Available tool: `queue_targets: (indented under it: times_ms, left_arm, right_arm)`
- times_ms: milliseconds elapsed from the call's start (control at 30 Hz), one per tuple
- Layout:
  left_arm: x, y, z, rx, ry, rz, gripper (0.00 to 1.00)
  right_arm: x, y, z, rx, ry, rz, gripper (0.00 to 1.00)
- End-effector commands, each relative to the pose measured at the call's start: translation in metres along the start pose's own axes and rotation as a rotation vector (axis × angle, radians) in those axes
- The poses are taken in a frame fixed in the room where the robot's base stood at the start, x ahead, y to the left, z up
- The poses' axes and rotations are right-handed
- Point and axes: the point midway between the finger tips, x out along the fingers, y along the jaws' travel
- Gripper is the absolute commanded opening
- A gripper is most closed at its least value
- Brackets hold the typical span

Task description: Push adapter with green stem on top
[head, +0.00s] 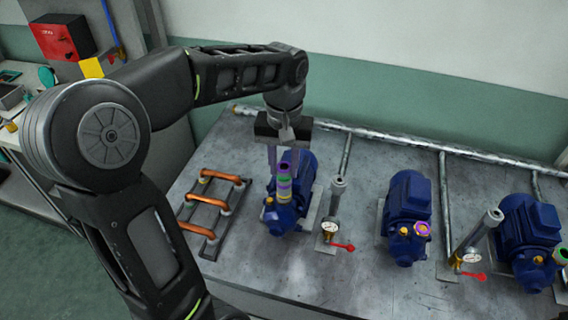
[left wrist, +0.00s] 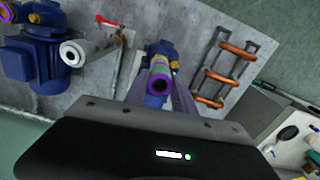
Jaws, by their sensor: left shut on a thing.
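My left gripper (head: 284,168) reaches down over the leftmost blue pump (head: 287,216). It is shut on the adapter (head: 284,186), a short upright tube with green and purple bands. The adapter stands at the pump's front port; whether it is fully seated cannot be told. In the left wrist view the adapter (left wrist: 160,79) shows its dark open top and a green and purple rim between the fingers. The pump (left wrist: 155,100) is partly hidden below it. My right gripper is in neither view.
A middle pump (head: 408,205) has a purple ring port, and another pump (head: 528,232) stands at right. Grey pipes with gauges and red valve handles (head: 343,247) rise between the pumps. A rack of copper pipes (head: 208,203) lies left. The front middle of the table (head: 345,285) is clear.

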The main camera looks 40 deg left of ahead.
Motion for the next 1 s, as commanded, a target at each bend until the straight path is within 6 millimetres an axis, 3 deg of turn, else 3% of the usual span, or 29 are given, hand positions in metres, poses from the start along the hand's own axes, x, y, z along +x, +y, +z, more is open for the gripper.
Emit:
queue_targets:
  times_ms: [133, 167, 467, 767, 1000]
  left_arm:
    - [0.002, 0.000, 0.000, 0.000, 0.000, 0.000, 0.00]
    - [0.002, 0.000, 0.000, 0.000, 0.000, 0.000, 0.32]
    - [0.002, 0.000, 0.000, 0.000, 0.000, 0.000, 0.56]
    - [0.000, 0.000, 0.000, 0.000, 0.000, 0.000, 0.56]
    - [-0.016, 0.000, 0.000, 0.000, 0.001, 0.000, 0.56]
  right_arm:
    - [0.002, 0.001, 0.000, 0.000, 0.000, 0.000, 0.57]
    - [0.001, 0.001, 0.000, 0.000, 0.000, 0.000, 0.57]
    - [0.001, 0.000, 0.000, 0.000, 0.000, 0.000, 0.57]
    - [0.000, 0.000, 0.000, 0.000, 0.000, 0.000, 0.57]
    - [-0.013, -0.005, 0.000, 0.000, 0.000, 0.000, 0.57]
